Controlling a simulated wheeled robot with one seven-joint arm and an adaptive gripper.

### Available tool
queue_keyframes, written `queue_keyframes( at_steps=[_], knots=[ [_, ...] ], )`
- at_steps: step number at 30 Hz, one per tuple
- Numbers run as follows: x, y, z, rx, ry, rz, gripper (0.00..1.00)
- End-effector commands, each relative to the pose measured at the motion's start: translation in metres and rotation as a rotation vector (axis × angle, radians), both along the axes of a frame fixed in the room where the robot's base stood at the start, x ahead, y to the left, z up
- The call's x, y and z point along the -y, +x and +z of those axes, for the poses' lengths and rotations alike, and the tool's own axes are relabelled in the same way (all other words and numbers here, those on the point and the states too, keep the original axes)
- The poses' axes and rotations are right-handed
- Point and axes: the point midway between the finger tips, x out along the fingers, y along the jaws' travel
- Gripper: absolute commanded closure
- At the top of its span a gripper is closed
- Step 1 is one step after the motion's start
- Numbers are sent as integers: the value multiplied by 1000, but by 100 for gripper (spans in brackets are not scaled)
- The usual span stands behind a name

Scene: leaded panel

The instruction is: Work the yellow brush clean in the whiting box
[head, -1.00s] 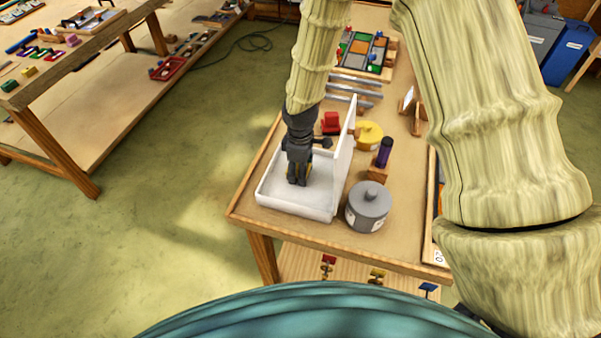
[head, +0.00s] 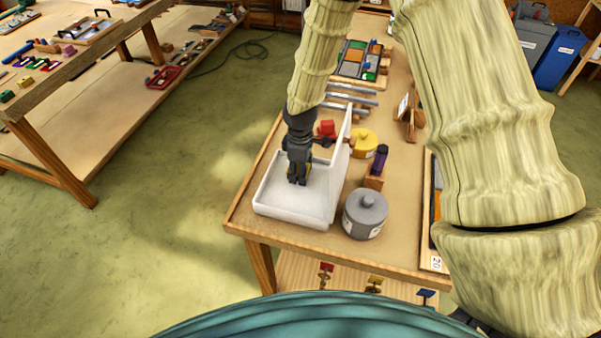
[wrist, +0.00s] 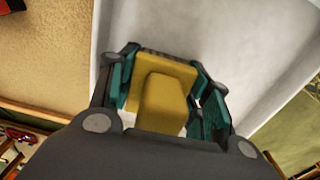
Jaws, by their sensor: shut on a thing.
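My gripper (head: 299,180) points down inside the white whiting box (head: 273,214) on the bench. In the wrist view my gripper (wrist: 165,85) is shut on the yellow brush (wrist: 163,100), with a teal-padded finger on each side of it. The brush's lower end is hidden, so I cannot tell whether it touches the floor of the box. The box is a shallow white tray with a taller wall on its right side. Its white surface (wrist: 240,35) also fills much of the wrist view.
Just right of the box stand a grey lidded pot (head: 365,212), a yellow pot (head: 364,143) and a wooden block holding a dark purple-topped item (head: 379,160). A red object (head: 327,129) lies behind the box. Metal strips (head: 350,94) and a coloured panel (head: 360,62) lie further back.

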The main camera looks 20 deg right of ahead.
Motion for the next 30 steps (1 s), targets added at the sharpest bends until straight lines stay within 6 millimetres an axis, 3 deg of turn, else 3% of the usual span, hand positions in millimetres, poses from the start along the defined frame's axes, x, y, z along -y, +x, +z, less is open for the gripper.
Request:
queue_keyframes(
  at_steps=[13,30],
  knots=[
    [0,0,0,0,0,0,90],
    [-16,-23,0,0,0,0,90]
  ],
)
